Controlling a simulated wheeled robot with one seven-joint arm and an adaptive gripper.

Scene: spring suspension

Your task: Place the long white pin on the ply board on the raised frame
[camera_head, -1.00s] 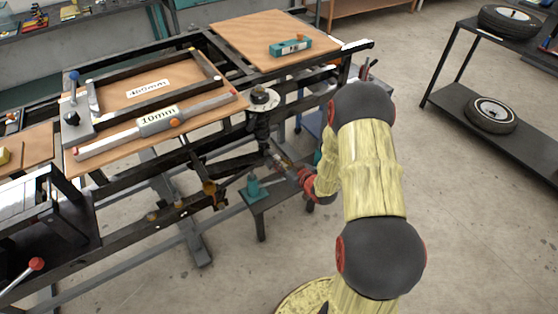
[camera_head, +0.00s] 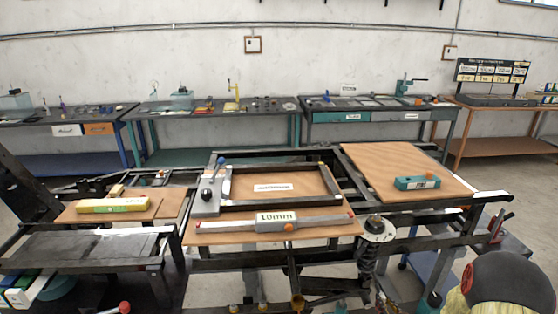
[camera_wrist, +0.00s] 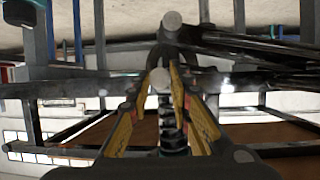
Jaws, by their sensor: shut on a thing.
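In the wrist view my gripper (camera_wrist: 166,76) has its yellow-lined fingers closed in around a pale round end, seemingly the long white pin (camera_wrist: 160,80) seen end-on. Its length is hidden, and I cannot tell how much of it is still in a part. A dark coil spring (camera_wrist: 169,128) shows between the fingers. In the head view the raised frame (camera_head: 205,262) carries a middle ply board (camera_head: 215,236) and a right ply board (camera_head: 385,160).
The middle board bears a grey 10mm gauge (camera_head: 277,221) and a dark rectangular frame (camera_head: 250,205). A teal box (camera_head: 417,183) sits on the right board, with bare wood behind it. A suspension unit (camera_head: 378,232) stands in front. A yellow box (camera_head: 112,205) lies on the left.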

